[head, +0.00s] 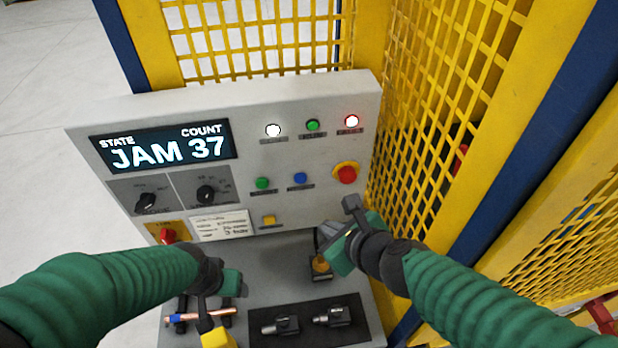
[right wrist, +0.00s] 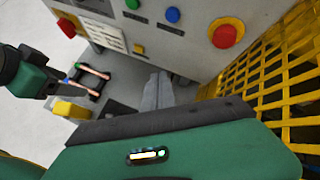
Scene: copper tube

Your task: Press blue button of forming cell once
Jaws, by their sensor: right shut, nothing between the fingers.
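The blue button (head: 300,179) is on the grey sloped control panel (head: 300,225) of the forming cell, between a green button (head: 263,184) and a red mushroom button on a yellow ring (head: 347,174). The blue button also shows at the top of the right wrist view (right wrist: 172,14). My right gripper (head: 352,207) is shut and empty, below and right of the blue button and apart from it in the picture. Its grey fingers (right wrist: 157,92) also show in the right wrist view. My left gripper (head: 208,312) is low at the left, its fingers partly hidden.
The display (head: 165,150) reads JAM 37. A copper tube (head: 187,317) lies by my left gripper. Dark fixtures (head: 306,321) stand on the lower shelf. Yellow mesh fencing (head: 435,95) rises close on the right.

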